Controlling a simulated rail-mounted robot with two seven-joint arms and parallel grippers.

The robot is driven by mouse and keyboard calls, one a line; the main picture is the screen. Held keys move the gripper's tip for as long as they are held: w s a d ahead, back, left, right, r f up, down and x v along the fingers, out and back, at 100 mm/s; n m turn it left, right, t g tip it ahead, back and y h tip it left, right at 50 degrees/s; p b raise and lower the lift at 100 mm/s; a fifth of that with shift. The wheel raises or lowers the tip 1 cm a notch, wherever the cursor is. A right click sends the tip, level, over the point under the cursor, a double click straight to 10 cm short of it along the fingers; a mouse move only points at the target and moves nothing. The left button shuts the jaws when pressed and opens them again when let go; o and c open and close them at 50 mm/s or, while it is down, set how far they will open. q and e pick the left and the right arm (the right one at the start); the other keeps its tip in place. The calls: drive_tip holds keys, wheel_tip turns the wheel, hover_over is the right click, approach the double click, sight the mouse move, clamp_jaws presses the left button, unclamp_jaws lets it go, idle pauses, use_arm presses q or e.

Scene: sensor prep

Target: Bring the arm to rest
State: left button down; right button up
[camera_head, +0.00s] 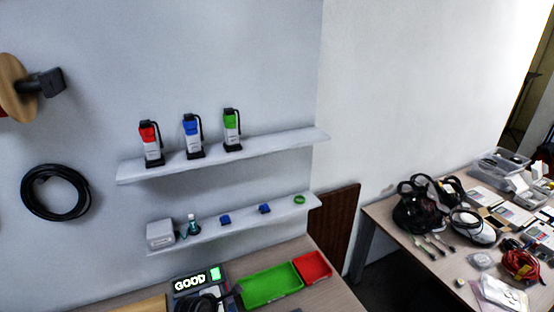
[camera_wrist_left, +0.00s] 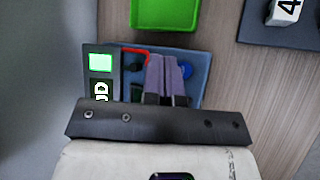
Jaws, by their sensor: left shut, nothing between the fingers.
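My left gripper (camera_head: 207,303) shows as a dark shape at the bottom edge of the head view, in front of the display unit. In the left wrist view, the gripper (camera_wrist_left: 167,65) has its two purple-grey fingers together with nothing between them. The fingers are over a blue-grey tray (camera_wrist_left: 201,62) beside the display unit (camera_wrist_left: 101,62). How high they are above the tray is hard to tell. The display unit (camera_head: 180,285) reads GOOD in the head view and has a lit green square. My right gripper is in neither view.
A green bin (camera_head: 270,285) and a red bin (camera_head: 313,267) stand on the bench. An upper shelf (camera_head: 260,147) holds three bottle-like devices; a lower shelf (camera_head: 240,227) holds small items. A cluttered table (camera_head: 376,212) stands at right. A dark pad (camera_wrist_left: 262,32) bears a white block marked 4 (camera_wrist_left: 287,9).

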use_arm(q)
drive_tip(key=m, duration=0.3)
drive_tip(key=shift+s+f+m+g, duration=0.3)
drive_tip(key=m, duration=0.2)
drive_tip(key=shift+s+a+f+m+g+y, duration=0.15)
drive_tip(key=shift+s+f+m+g+y, duration=0.15)
drive_tip(key=shift+s+f+g, duration=0.1)
drive_tip(key=m, duration=0.2)
drive_tip(key=shift+s+r+m, duration=0.25)
drive_tip(key=shift+r+m, duration=0.1)
drive_tip(key=shift+m, duration=0.05)
drive_tip(key=s+r+m+t+y, duration=0.1)
drive_tip(key=s+r+m, duration=0.2)
drive_tip(key=r+m, duration=0.5)
drive_tip(key=s+r+m+t+y, duration=0.15)
drive_tip(key=s+r+m, duration=0.25)
drive_tip(key=r+m, duration=0.45)
drive_tip(key=s+a+n, duration=0.2)
drive_tip(key=s, duration=1.5)
drive_tip(key=s+f+g, duration=0.3)
drive_tip(key=s+f, duration=0.4)
drive_tip(key=s, duration=0.3)
drive_tip(key=s+f+g, duration=0.3)
drive_tip(key=s+f, duration=0.3)
drive_tip(key=s, duration=0.4)
wheel_tip(320, 180, up, 16)
drive_tip(key=p, duration=1.6)
drive_tip(key=shift+w+r+n+y, duration=0.2)
drive_tip(key=shift+w+n+y, duration=0.15)
drive_tip(key=shift+w+y, duration=0.1)
